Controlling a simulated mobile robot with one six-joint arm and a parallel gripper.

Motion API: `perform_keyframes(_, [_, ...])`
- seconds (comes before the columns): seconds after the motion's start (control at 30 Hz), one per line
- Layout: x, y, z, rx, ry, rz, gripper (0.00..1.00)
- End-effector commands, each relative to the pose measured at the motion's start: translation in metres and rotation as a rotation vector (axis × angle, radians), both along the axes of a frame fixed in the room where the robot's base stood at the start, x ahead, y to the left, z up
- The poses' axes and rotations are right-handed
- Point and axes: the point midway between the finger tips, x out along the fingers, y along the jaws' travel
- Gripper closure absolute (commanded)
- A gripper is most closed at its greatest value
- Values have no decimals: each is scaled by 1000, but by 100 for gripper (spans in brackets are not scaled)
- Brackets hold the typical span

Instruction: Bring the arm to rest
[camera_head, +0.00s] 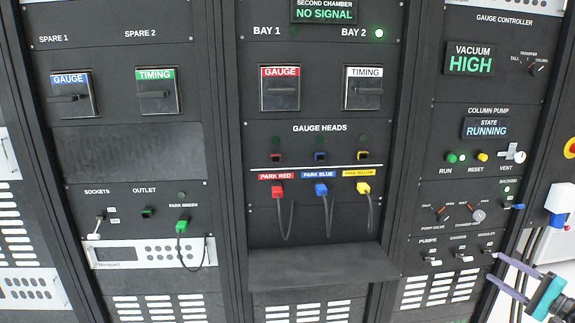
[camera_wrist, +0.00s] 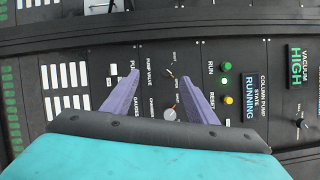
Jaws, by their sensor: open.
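My gripper (camera_head: 506,276) is at the lower right in the head view, in front of the right-hand rack. In the wrist view its two purple fingers (camera_wrist: 158,88) stand apart with nothing between them. They point at the column pump panel (camera_wrist: 192,130), close to the pump valve and chamber knobs. From this view I cannot tell the exact gap to the panel. The rest of my arm is mostly outside the head view.
The right rack carries a vacuum display (camera_head: 470,59) reading HIGH and a pump state display (camera_head: 486,128) reading RUNNING. Switches (camera_head: 463,257) sit close to my gripper. A shelf (camera_head: 322,268) juts from the middle rack. Red, blue and yellow plugs hang above it.

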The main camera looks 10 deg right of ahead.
Motion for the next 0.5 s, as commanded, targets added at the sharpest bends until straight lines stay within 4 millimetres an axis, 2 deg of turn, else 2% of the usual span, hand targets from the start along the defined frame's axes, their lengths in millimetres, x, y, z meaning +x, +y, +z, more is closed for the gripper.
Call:
perform_keyframes(0.37, [36,55,-52,-5,109,74,48])
perform_keyframes(0.47, [49,80,-74,-10,155,106,48])
perform_keyframes(0.5, [55,94,-85,-14,178,126,48])
